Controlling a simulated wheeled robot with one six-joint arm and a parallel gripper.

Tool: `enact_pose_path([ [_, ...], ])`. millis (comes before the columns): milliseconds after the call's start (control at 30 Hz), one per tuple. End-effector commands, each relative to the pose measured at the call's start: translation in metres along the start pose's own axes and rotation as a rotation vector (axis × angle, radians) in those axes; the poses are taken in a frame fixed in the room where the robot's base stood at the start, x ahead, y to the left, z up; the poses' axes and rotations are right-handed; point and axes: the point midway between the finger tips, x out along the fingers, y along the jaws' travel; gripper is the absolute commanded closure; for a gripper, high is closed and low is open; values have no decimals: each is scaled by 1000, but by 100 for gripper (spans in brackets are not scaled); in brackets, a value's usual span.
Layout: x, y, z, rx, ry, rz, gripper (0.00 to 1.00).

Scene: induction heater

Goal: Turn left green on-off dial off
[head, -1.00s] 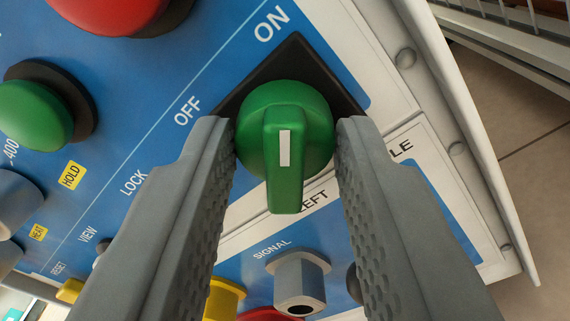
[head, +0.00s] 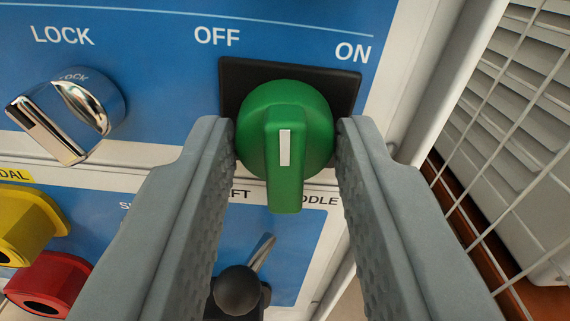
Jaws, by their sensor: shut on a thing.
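The green on-off dial (head: 285,140) sits on a black square base plate (head: 346,90) in the middle of the head view. A white mark runs upright along its raised handle. The OFF label is above it to the left and the ON label above it to the right; the handle's line falls between them. My gripper (head: 286,155) is shut on the dial, with one grey finger on each side of it. The fingers hide part of the panel below and beside the dial.
A chrome key switch (head: 70,112) marked LOCK is left of the dial. Yellow (head: 25,225) and red (head: 48,285) sockets are at lower left. A black-knobbed lever (head: 238,287) is below, between my fingers. A wire mesh (head: 510,130) stands at right.

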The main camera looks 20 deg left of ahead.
Motion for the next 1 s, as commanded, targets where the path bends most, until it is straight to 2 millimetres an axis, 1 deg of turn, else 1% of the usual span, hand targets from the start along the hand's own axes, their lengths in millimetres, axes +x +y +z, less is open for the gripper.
enact_pose_path([
  [200, -1, 0, 1, -204, -1, 0, 93],
  [500, -1, 0, 1, -457, -1, 0, 93],
  [800, -1, 0, 1, -621, -1, 0, 93],
  [1000, -1, 0, 1, -669, -2, -1, 93],
])
